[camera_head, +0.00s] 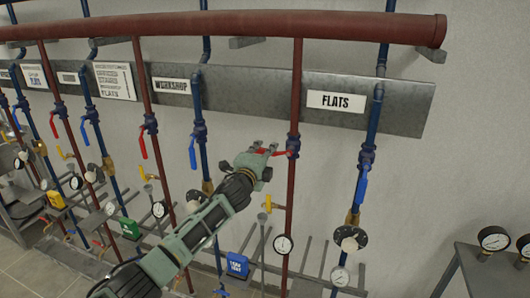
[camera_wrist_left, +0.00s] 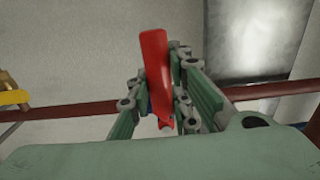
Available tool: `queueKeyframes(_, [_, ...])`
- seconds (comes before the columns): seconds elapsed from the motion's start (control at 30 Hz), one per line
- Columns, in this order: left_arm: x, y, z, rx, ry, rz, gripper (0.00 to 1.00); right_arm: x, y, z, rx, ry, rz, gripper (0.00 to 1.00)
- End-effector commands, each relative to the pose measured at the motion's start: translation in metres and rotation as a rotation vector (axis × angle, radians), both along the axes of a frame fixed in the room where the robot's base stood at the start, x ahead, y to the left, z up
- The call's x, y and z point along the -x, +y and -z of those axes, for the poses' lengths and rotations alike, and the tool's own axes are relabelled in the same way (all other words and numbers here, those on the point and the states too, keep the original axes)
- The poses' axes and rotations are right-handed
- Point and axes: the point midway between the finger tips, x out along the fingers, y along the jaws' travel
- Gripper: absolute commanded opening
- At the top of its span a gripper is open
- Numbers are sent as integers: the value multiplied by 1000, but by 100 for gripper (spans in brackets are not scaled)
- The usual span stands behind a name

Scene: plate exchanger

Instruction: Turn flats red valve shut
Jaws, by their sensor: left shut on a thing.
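The FLATS sign (camera_head: 336,101) is on the grey metal strip at the right. The flats red valve sits on the red pipe just left of that sign, with its blue body (camera_head: 293,146). Its red handle (camera_head: 281,153) points left, across the pipe, roughly level. My left gripper (camera_head: 268,148) is at the handle and shut on it. In the left wrist view the red handle (camera_wrist_left: 156,70) stands between the green fingers (camera_wrist_left: 160,100). The handle's inner end is partly hidden by the fingers. My right gripper is not in view.
The flats blue valve handle (camera_head: 361,187) hangs down on the blue pipe to the right. The workshop blue handle (camera_head: 192,152) and red handle (camera_head: 143,144) are to the left. A yellow handle (camera_head: 275,206) and a gauge (camera_head: 283,245) are below. A gauge table (camera_head: 490,275) stands at right.

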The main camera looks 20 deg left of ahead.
Motion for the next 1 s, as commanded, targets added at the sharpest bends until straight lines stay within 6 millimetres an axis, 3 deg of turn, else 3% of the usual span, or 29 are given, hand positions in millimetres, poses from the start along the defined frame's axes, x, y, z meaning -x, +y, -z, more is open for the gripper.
queueKeyframes(0.37, [0, 1, -1, -19, -3, -1, 0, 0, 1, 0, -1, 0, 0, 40])
queueKeyframes(0.4, [0, 1, -1, -19, -3, -1, 21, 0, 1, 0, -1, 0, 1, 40])
queueKeyframes(0.6, [0, 0, -1, -13, -2, -1, 38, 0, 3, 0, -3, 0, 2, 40])
queueKeyframes(1.0, [3, 1, 0, -9, -1, 0, 38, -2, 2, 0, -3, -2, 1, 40])
